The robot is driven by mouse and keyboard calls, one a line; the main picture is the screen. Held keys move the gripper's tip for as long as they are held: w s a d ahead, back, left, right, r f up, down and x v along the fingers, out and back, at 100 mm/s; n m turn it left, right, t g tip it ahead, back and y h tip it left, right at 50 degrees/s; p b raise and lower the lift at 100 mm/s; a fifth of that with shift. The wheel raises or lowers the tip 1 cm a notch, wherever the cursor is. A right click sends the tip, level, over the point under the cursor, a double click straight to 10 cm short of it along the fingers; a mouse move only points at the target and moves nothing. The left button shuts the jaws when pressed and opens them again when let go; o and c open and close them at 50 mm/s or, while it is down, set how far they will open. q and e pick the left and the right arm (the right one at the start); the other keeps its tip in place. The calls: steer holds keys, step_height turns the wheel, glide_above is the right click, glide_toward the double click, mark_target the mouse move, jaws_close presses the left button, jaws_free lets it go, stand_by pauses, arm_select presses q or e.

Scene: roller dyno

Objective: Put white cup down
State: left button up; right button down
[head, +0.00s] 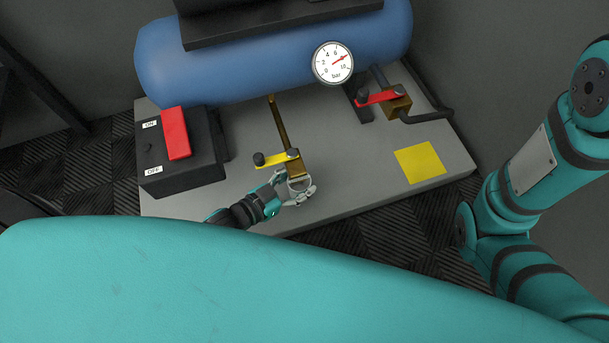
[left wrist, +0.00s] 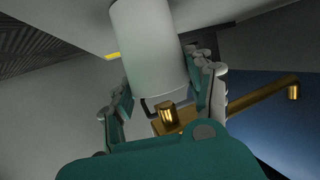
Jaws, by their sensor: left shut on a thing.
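The white cup (left wrist: 155,50) is a plain pale cylinder that fills the upper middle of the left wrist view, tilted in that picture. My left gripper (left wrist: 163,92) is shut on it, one finger on each side. In the head view my left gripper (head: 296,188) is over the front of the grey platform, beside the brass pipe with the yellow handle. There the cup is small and hard to tell from the grey fingers. My right arm shows at the right of the head view, but its gripper is out of frame.
A brass pipe (head: 277,120) with a yellow valve handle (head: 277,160) stands close to the gripper. A black switch box (head: 190,170) with a red lever is left. A red-handled valve (head: 398,106), gauge (head: 333,63) and blue tank (head: 250,60) are behind. A yellow square (head: 420,162) lies clear on the platform (head: 350,185).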

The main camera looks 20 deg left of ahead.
arm_select(q)
steer(key=shift+s+a, duration=0.1)
steer(key=shift+f, duration=0.1)
steer(key=o, duration=1)
steer(key=shift+o, duration=0.2)
